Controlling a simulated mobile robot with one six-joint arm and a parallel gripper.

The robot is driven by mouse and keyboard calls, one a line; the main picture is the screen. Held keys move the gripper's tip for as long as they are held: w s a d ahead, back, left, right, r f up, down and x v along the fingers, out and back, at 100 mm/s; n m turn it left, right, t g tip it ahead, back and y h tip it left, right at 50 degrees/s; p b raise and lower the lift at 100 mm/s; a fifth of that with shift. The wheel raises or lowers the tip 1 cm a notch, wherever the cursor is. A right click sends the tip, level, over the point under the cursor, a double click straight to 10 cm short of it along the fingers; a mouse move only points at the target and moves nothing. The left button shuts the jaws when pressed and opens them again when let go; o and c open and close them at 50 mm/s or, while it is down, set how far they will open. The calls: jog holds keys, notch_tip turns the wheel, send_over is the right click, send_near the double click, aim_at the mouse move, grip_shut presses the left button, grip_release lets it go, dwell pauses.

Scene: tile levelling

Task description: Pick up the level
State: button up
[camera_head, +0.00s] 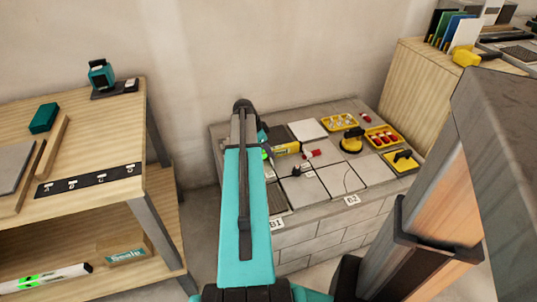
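A yellow bar that looks like the level (287,149) lies on the tiled block in the middle of the view. Its left end runs behind my teal arm link, and a small green patch shows there. My arm reaches up and away across the middle of the view. Only a small teal and dark part of my wrist or gripper (264,138) shows just right of the link, close to the left end of the yellow bar. My fingers are hidden behind the link, so I cannot tell whether they are open or touch the bar.
A wooden cabinet (420,85) stands behind right.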

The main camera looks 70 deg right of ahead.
jog(key=shift+c, duration=0.4)
grip_shut()
jog(key=shift+r+p, duration=0.8)
jog(key=shift+r, duration=4.2)
